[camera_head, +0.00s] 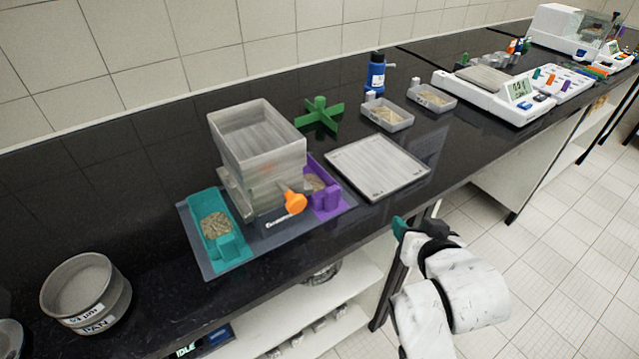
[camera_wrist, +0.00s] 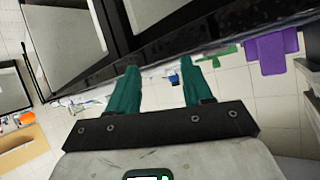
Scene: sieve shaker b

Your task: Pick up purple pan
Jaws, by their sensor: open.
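The purple pan (camera_head: 327,202) sits on the dark base tray at the right side of the grey box-shaped shaker. It holds some tan grains, and its left part is hidden behind the shaker. A purple piece, probably the pan, shows in the wrist view (camera_wrist: 270,50), to the right of my fingers. My gripper (camera_head: 400,227) is in front of the counter's front edge, to the right of the pan and apart from it. In the wrist view my two teal fingers (camera_wrist: 160,68) are spread with nothing between them.
The grey shaker (camera_head: 262,150) has an orange knob (camera_head: 293,203). A teal pan (camera_head: 214,230) with grains is on its left. A flat grey plate (camera_head: 378,167) lies right of the purple pan. A green cross (camera_head: 320,116) stands behind. Stacked round sieves (camera_head: 86,292) are front left.

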